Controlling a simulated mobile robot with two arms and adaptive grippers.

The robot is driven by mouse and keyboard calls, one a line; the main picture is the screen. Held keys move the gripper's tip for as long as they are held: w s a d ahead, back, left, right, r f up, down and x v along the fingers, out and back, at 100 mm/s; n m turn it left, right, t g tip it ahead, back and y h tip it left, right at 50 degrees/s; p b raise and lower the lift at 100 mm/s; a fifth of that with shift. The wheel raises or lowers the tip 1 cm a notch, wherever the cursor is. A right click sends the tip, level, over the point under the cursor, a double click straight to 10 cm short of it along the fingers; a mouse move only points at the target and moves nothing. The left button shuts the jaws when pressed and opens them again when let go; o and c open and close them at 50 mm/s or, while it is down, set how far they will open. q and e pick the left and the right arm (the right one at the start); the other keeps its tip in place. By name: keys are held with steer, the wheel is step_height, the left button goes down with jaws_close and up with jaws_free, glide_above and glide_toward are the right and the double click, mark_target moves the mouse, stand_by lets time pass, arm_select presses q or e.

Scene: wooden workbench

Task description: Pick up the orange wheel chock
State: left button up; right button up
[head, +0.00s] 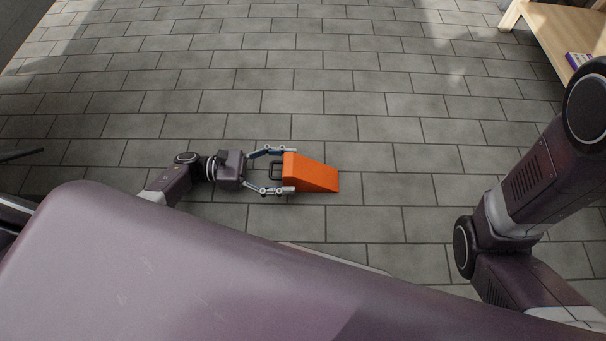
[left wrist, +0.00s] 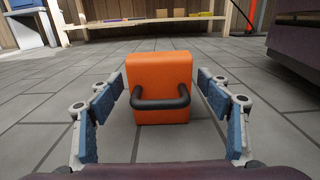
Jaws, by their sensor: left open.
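The orange wheel chock (head: 316,174) lies on the grey tiled floor, its tall end with a dark handle (head: 276,170) toward my left gripper and its low end to the right. My left gripper (head: 292,170) is open, with one finger on each side of the handle and reaching the tall end of the chock. In the left wrist view the chock (left wrist: 160,75) stands centred between the spread fingers (left wrist: 163,100), with floor showing on both sides. The black handle (left wrist: 160,103) faces the camera. My right arm shows at the right, but its gripper is out of view.
A wooden bench (head: 545,30) stands at the top right with a purple item (head: 577,60) on it. The left wrist view shows a wooden shelf (left wrist: 140,23) at the back and a blue and white container (left wrist: 28,25) at the left. The floor around the chock is clear.

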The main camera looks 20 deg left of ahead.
mark_target(312, 171)
arm_select(q)
steer(key=x, duration=0.4)
steer(key=shift+d+b, duration=0.15)
steer(key=shift+b, duration=0.15)
steer(key=shift+c, duration=0.6)
steer(key=shift+r, duration=0.1)
steer(key=c, duration=1.5)
